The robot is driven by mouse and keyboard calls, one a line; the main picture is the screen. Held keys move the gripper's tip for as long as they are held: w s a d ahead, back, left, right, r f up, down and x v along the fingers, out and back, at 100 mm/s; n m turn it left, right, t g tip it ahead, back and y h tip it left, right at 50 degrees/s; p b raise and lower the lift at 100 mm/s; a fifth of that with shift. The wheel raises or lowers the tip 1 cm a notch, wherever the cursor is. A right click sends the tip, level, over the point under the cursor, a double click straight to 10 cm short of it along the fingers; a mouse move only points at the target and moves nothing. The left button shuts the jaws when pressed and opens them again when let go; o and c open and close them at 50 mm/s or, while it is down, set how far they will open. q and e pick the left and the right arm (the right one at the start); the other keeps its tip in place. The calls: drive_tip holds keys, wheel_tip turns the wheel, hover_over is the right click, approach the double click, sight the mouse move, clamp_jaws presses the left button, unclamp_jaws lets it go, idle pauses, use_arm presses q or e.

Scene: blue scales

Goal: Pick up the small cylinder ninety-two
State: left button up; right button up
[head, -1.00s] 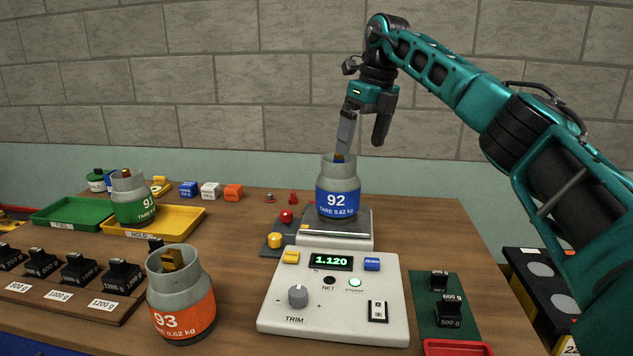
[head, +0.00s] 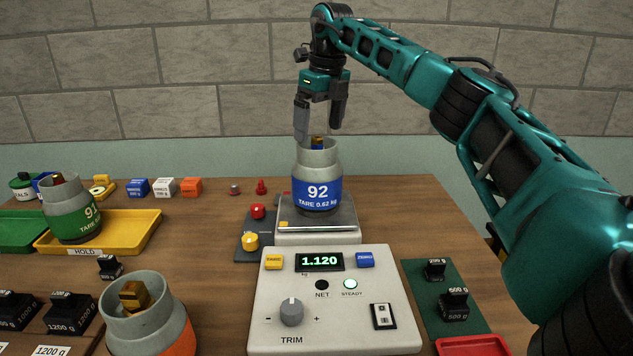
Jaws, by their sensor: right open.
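The small cylinder ninety-two (head: 317,190) is grey with a blue band reading "92 TARE 0.62 kg". My left gripper is not in view.
Cylinder 93 (head: 150,320), orange-banded, stands at the front left. A green-banded cylinder (head: 72,215) stands on the yellow HOLD tray (head: 125,232). Black weights (head: 453,304) sit on a green mat at right. Red and yellow buttons (head: 250,240) are left of the scale.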

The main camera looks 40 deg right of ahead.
sight(318, 137)
drive_tip(key=f, duration=0.5)
drive_tip(key=shift+w+f, duration=0.3)
drive_tip(key=shift+w, duration=0.1)
drive_tip(key=c, duration=1.7)
drive_tip(key=shift+w+r, duration=0.1)
drive_tip(key=shift+r, duration=0.05)
